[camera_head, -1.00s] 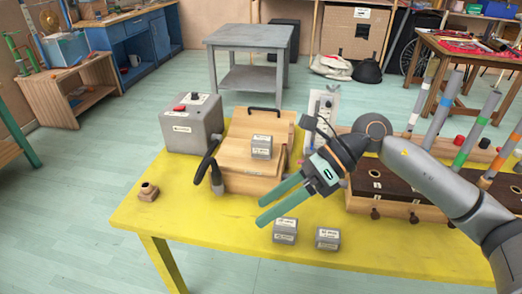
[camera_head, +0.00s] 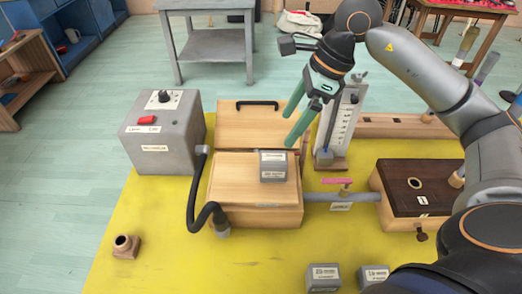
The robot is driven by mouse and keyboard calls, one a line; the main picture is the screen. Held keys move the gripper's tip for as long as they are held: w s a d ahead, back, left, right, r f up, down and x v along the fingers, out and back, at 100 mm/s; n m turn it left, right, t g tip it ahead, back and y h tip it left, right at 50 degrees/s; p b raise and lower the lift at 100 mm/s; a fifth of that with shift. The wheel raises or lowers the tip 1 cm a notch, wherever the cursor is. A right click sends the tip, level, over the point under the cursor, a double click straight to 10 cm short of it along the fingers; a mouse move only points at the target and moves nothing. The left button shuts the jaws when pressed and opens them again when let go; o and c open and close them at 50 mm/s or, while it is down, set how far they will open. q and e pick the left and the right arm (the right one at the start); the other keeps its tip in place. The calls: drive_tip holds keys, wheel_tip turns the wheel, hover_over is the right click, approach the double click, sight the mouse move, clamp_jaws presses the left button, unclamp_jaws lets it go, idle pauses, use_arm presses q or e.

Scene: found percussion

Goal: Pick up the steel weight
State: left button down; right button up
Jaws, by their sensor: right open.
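Several small grey steel weights with white labels are in view. One steel weight (camera_head: 273,166) sits on the lid of a wooden box (camera_head: 256,214). Two more, a left one (camera_head: 323,278) and a right one (camera_head: 373,275), stand on the yellow table (camera_head: 150,225) near the front. My right gripper (camera_head: 288,131) has green fingers, is open and empty, and points down and left, above and just behind the weight on the box. It appears not to touch that weight. I cannot read the labels clearly. My left gripper is not in view.
A grey unit (camera_head: 163,135) with a red button stands left, its black hose (camera_head: 199,205) running to the box front. A white scale gauge (camera_head: 338,125) stands behind right. A grey pipe (camera_head: 340,198) joins the box to a dark-topped chest (camera_head: 415,185). The table's front left is mostly clear.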

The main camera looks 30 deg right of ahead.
sight(277, 157)
drive_tip(key=x, duration=0.7)
drive_tip(key=shift+s, duration=0.25)
drive_tip(key=f, duration=0.4)
drive_tip(key=shift+a+f, duration=0.15)
drive_tip(key=shift+a, duration=0.1)
drive_tip(key=shift+w+a+f, duration=0.15)
drive_tip(key=shift+f, duration=0.35)
clamp_jaws()
drive_tip(key=shift+r, duration=0.1)
